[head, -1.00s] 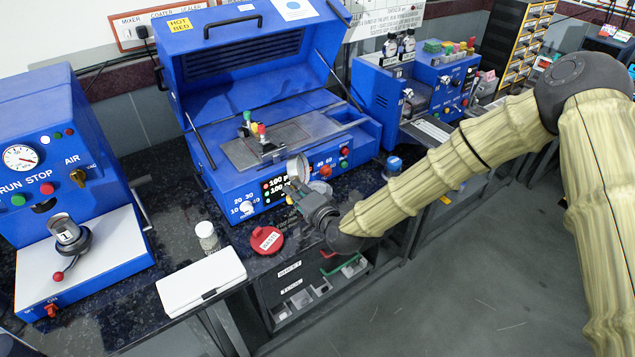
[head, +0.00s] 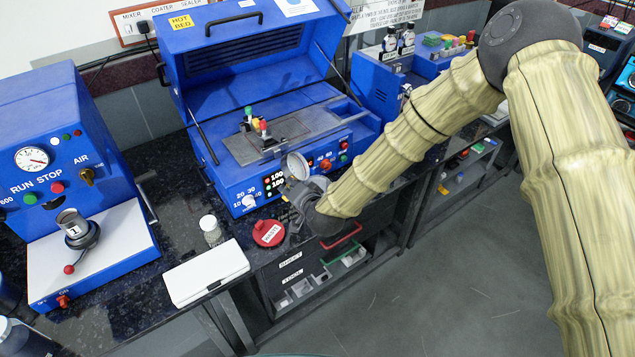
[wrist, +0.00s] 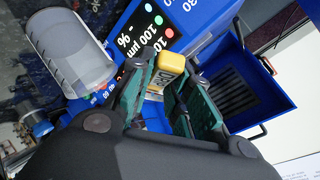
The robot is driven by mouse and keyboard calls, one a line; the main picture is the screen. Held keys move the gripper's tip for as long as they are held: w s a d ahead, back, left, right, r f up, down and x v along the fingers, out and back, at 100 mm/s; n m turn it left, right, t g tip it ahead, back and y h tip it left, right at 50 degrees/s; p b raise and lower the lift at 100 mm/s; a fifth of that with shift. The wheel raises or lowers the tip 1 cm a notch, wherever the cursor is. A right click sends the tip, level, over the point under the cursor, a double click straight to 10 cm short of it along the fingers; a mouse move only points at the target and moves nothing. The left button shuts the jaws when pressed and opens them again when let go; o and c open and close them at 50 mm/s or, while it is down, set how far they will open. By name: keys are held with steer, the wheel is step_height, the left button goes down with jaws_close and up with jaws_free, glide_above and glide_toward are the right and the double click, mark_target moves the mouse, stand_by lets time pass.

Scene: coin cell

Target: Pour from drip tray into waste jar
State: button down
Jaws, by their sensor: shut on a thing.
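My gripper (head: 300,192) is low at the front of the hot bed, over the counter edge. In the wrist view its green-padded fingers (wrist: 158,100) are closed around a small piece with a yellow end and a partly hidden label starting "DR", which looks like the drip tray (wrist: 171,63). The rest of it is hidden. A clear, wide-mouthed vessel, seemingly the waste jar (wrist: 68,48), is beside the fingers at upper left. A round pale rim (head: 298,166) shows just beyond the gripper in the head view; I cannot tell which vessel it is. The vessel's contents are unclear.
A red labelled lid (head: 268,233) lies on the counter left of my gripper. Nearby are a small glass jar (head: 211,230) and a white box (head: 206,274). The open hot bed (head: 228,185) stands behind, a blue mixer (head: 50,150) at left.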

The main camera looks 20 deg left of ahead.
steer(key=shift+a+h+p, duration=0.2)
steer(key=shift+h+p, duration=0.1)
steer(key=shift+p, duration=0.05)
steer(key=shift+a+r+n+h+p, duration=0.5)
steer(key=shift+n+h+p, duration=0.25)
steer(key=shift+p, duration=0.65)
steer(key=a+r+n+h+p, duration=0.3)
steer(key=a+r+h, duration=0.2)
steer(key=a, duration=0.2)
steer(key=shift+s+a+r+h+p, duration=0.15)
steer(key=shift+s+r+h+p, duration=0.2)
steer(key=shift+s, duration=0.1)
steer(key=shift+r, duration=0.1)
step_height(320, 180, up, 6)
steer(key=shift+f, duration=0.1)
stand_by(0.6)
